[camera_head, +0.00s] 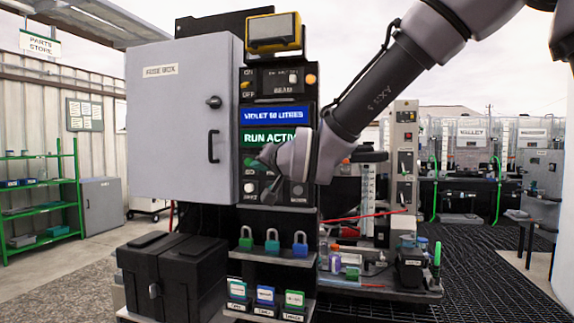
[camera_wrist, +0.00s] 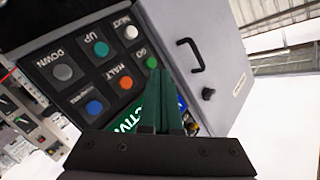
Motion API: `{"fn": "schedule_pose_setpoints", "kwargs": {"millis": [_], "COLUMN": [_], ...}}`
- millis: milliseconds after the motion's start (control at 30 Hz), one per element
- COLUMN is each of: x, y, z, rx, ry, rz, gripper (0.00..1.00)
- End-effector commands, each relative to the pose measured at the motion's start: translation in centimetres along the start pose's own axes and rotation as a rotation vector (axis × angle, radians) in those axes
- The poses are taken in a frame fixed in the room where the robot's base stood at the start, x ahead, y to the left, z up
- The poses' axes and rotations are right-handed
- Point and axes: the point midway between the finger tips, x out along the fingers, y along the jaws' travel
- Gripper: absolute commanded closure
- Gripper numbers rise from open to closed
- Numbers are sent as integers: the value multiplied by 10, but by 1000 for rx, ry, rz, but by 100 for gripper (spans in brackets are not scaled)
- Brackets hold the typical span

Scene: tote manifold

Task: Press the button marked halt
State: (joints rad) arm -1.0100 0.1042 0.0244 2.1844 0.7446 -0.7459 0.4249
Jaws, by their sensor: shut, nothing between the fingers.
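The button marked halt is an orange round button (camera_wrist: 126,82) on the dark panel in the wrist view. My gripper's two green fingers (camera_wrist: 160,78) are shut and empty. Their tips appear just right of the halt button and beside the green go button (camera_wrist: 152,62). I cannot tell whether they touch the panel. In the head view, my gripper (camera_head: 258,162) is in front of the panel below the "RUN ACTIVE" display (camera_head: 270,138), and my wrist hides the halt button there.
Neighbouring buttons are white next (camera_wrist: 130,32), teal up (camera_wrist: 101,48), grey down (camera_wrist: 62,72) and a blue one (camera_wrist: 94,107). A grey fuse box (camera_head: 180,110) juts out left of the panel.

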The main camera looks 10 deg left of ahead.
Motion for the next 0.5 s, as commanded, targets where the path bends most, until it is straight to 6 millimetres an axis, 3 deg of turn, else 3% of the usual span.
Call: {"fn": "schedule_pose_setpoints", "kwargs": {"millis": [267,500], "x": [1,15], "y": [1,12], "z": [-1,-12], "rx": [0,-1], "ry": [0,2], "rz": [1,3], "gripper": [100,100]}}
